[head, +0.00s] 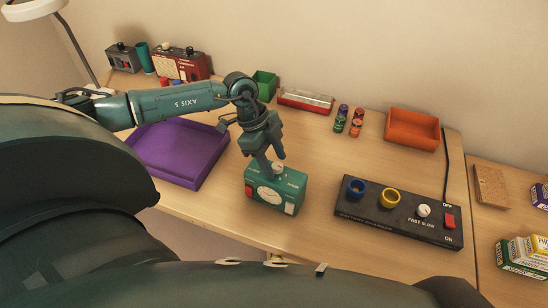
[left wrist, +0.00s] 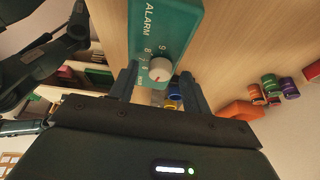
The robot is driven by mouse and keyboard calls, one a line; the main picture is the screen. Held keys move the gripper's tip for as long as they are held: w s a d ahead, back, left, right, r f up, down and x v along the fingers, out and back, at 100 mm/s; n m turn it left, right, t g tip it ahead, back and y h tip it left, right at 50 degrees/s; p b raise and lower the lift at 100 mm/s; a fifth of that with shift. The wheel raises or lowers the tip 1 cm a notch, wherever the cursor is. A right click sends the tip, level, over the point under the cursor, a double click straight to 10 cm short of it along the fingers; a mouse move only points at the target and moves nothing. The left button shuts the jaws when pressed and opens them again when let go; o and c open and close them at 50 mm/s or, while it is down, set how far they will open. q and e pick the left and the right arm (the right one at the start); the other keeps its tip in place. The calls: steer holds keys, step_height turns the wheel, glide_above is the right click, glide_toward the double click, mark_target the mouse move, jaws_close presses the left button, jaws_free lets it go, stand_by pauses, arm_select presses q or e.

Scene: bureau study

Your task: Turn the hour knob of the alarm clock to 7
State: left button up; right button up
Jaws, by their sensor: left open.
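The alarm clock (head: 262,192) is a teal box with a white dial on its front, standing near the front edge of the desk. A white hour knob (left wrist: 160,69) sits on its top, with a red mark and printed numbers around it; 7, 8 and 9 seem readable. The exact number at the red mark is too small to tell. My left gripper (head: 275,162) points down over the clock's top. In the left wrist view its open fingers (left wrist: 158,78) stand on either side of the knob, with gaps to it. My right gripper is not in view.
A purple tray (head: 179,150) lies left of the clock. A black battery charger panel (head: 400,215) with cups, knob and red switch is to the right. Cans (head: 357,122), an orange bin (head: 412,129) and a red-and-white case (head: 305,100) stand behind. Bare desk surrounds the clock.

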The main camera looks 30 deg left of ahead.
arm_select(q)
steer(key=shift+d+f, duration=0.1)
steer(key=shift+f, duration=0.15)
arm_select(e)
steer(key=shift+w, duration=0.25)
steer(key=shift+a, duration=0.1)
arm_select(q)
steer(key=c, duration=1)
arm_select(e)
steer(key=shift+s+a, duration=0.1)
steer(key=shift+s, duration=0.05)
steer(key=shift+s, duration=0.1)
